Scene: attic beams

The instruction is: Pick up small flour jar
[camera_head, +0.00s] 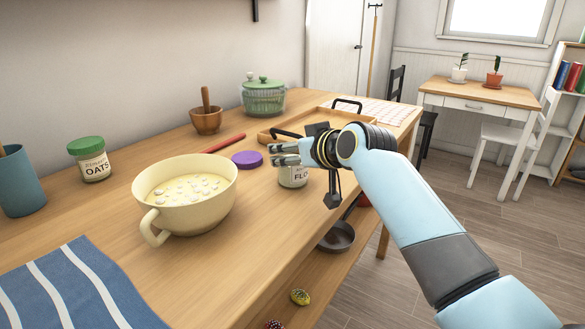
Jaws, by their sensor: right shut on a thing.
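The small flour jar (292,178) stands on the wooden counter right of the bowl. Its label shows the letters "FLO", and the rest of the label is hidden by my gripper. Its top is also covered by the gripper. My right gripper (284,154), on a light blue arm from the lower right, is shut on the jar near its top. A purple lid (246,159) lies on the counter just left of the jar. My left gripper is not in view.
A cream bowl (184,221) with white pieces in it stands left of the jar. An oats jar (92,165) stands at left.

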